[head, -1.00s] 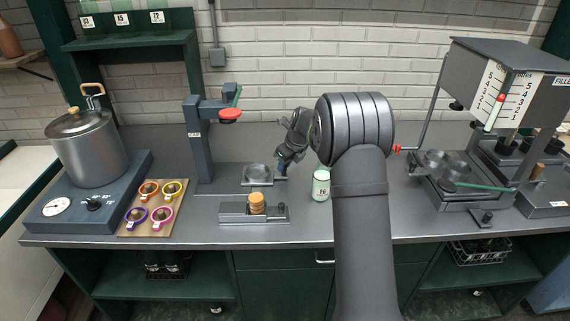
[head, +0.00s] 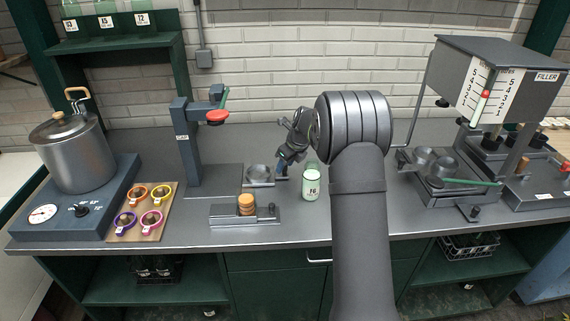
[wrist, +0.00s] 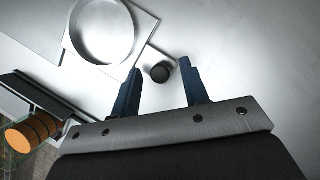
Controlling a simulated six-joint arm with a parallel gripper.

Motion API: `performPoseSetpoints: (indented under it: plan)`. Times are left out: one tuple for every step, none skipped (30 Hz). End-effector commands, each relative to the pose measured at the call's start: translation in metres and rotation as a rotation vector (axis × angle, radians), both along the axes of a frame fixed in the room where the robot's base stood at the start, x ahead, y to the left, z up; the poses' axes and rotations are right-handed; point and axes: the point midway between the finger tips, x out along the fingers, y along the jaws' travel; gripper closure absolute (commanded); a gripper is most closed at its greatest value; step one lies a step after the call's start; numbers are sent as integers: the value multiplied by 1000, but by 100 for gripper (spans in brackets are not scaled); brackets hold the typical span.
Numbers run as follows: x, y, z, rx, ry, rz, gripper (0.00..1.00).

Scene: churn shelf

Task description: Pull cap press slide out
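The cap press (head: 187,145) is a dark post with a red head, left of centre on the counter. Its slide (head: 259,182) is a plate with a round metal cup, out to the right of the post. The cup and plate also show in the wrist view (wrist: 138,52). A dark round knob (wrist: 160,73) is at the slide's end. My gripper (head: 283,171) is at the knob. In the wrist view its blue fingers (wrist: 160,67) stand apart on either side of the knob, with a gap visible on both sides.
A cork-coloured stack (head: 246,202) sits on a low fixture in front of the slide. A green-and-white jar (head: 310,188) stands just right of my gripper. Coloured rings on a board (head: 122,236) and a pot (head: 75,158) are left; the filler (head: 490,75) is right.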

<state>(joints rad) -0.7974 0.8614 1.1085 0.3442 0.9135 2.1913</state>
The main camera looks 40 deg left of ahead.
Motion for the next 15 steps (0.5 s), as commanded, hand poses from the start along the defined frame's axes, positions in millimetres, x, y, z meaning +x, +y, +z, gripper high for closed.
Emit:
performPoseSetpoints:
  plan:
    - [0,0,0,0,0,0,59]
    - [0,0,0,0,0,0,59]
    - [0,0,0,0,0,0,59]
    - [0,0,0,0,0,0,59]
    - [0,0,0,0,0,0,59]
    - [0,0,1,1,0,0,59]
    - [0,0,2,1,-1,0,59]
    - [0,-1,3,1,-1,0,59]
    - [0,-2,6,1,-1,-1,59]
    - [0,-3,9,1,-1,-1,59]
    - [1,-5,13,2,-1,-1,59]
    - [1,-7,20,3,-2,-2,59]
    - [1,-10,25,3,-2,-2,59]
    - [1,-12,31,3,-1,-2,59]
    - [1,-16,40,3,-2,-2,59]
